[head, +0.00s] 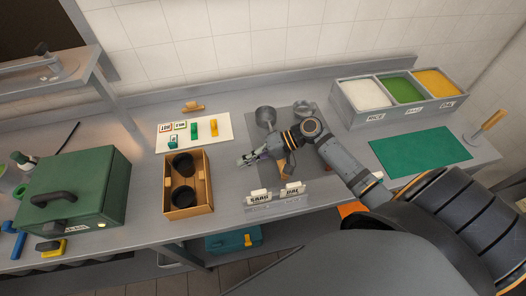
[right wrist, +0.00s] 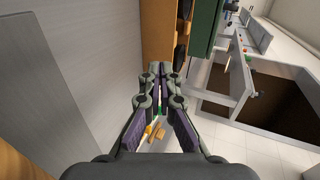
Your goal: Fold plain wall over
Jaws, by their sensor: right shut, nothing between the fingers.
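An open brown cardboard carton (head: 208,196) stands on the steel counter in the head view, with two black round bowls (head: 183,165) inside it. Its walls stand up around the bowls; I cannot tell which one is the plain wall. In the right wrist view the carton (right wrist: 156,35) shows as a brown strip beyond the fingertips. My right gripper (head: 242,160) is shut and empty, to the right of the carton and apart from it. The right wrist view shows its fingers (right wrist: 158,72) closed together. My left gripper is in neither view.
A green case (head: 100,185) stands left of the carton. A white board (head: 218,128) with small coloured pieces lies behind it. Two labelled holders (head: 275,200) stand near the front edge. Food bins (head: 400,92) and a green mat (head: 420,150) are at right.

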